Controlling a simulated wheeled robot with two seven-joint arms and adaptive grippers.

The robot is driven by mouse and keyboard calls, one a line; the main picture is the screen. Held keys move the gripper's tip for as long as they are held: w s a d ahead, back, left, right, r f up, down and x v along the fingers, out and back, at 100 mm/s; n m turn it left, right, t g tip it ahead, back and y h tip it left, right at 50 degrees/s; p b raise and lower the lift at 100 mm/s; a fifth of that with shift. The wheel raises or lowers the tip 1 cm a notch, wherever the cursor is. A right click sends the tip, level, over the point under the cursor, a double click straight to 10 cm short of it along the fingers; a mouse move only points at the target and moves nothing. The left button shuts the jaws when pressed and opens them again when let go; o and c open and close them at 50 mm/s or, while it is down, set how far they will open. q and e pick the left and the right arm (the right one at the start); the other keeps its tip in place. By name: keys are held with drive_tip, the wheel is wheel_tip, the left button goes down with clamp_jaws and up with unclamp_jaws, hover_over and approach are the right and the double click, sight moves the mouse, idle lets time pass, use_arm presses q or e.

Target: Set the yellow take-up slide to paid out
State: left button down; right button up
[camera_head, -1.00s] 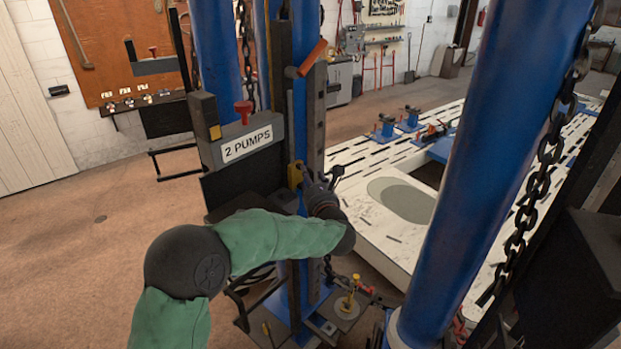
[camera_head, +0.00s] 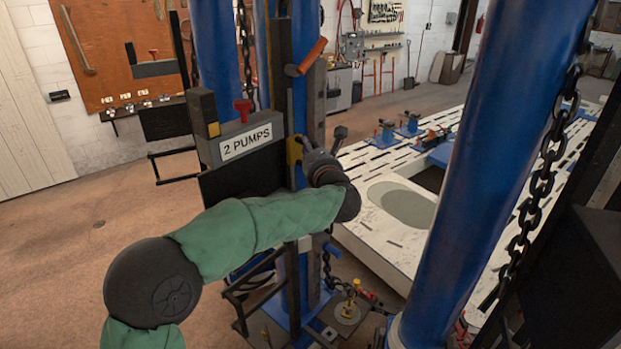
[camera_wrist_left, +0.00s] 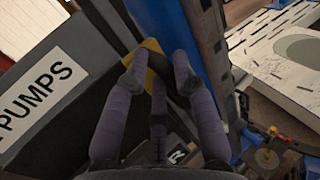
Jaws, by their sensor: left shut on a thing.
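The yellow take-up slide (camera_head: 294,150) sits on the side of the blue post (camera_head: 317,100), right of the "2 PUMPS" plate. The fingers hide part of the slide. My right gripper is in neither view.
The "2 PUMPS" plate (camera_head: 246,142) with a red knob (camera_head: 243,107) stands left of the slide. An orange-handled lever (camera_head: 312,57) is above. A large blue column (camera_head: 480,150) and hanging chain (camera_head: 535,185) stand to the right. Open floor lies at left.

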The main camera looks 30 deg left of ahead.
use_arm(q)
wheel_tip(320, 180, up, 11)
drive_tip(key=shift+r+p, duration=0.2)
drive_tip(key=shift+p, duration=0.2)
drive_tip(key=c, duration=1)
unclamp_jaws()
drive_tip(key=shift+a+f, duration=0.1)
drive_tip(key=shift+a, duration=0.05)
drive_tip(key=shift+w, duration=0.1)
drive_tip(key=v, duration=1.2)
